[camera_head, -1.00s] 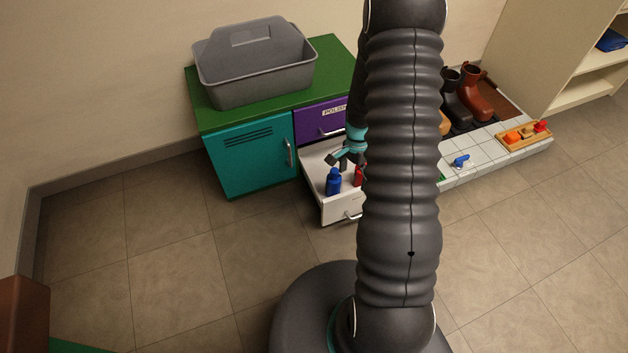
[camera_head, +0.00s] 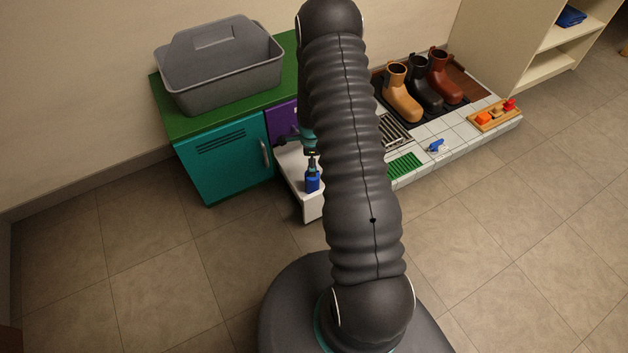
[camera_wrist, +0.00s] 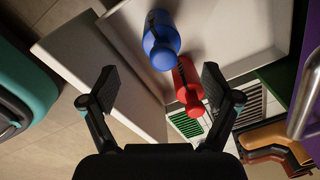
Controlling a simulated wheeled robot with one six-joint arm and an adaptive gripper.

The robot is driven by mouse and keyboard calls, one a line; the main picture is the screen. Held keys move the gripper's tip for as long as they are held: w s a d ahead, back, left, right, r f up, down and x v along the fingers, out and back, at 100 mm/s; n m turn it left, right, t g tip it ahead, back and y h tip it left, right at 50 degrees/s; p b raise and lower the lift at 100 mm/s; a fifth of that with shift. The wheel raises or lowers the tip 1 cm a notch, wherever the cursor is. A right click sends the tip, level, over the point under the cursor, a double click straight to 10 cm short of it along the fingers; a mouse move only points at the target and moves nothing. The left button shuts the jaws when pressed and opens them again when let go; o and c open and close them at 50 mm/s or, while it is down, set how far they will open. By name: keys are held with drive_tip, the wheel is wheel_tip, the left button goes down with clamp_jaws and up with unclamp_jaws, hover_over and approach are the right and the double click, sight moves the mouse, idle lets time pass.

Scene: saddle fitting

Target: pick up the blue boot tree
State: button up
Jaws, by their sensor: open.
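The blue object in the open white drawer (camera_head: 304,207), which I take for the blue boot tree (camera_head: 312,182), stands near the drawer's front. In the wrist view the blue boot tree (camera_wrist: 161,32) has a rounded body and a knob-like end, just beyond the gap between my fingers. A similar red piece (camera_wrist: 187,82) is beside it, close to or touching it. My gripper (camera_wrist: 160,88) is open and empty, fingers spread to either side. In the head view my gripper (camera_head: 298,147) is above the drawer, partly hidden by my arm, which also hides the red piece.
A teal cabinet (camera_head: 222,160) with a green top carries a grey caddy (camera_head: 225,75). Right, a tiled platform (camera_head: 465,132) holds several boots, a small blue item (camera_head: 435,146) and a wooden tray (camera_head: 494,119). Floor in front is clear.

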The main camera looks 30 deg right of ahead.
sight(312, 179)
drive_tip(key=shift+w+d+f, duration=0.1)
drive_tip(key=shift+w+f, duration=0.05)
drive_tip(key=shift+f, duration=2.1)
drive_tip(key=shift+w+d+f, duration=0.1)
drive_tip(key=shift+f, duration=2.15)
drive_tip(key=c, duration=1.4)
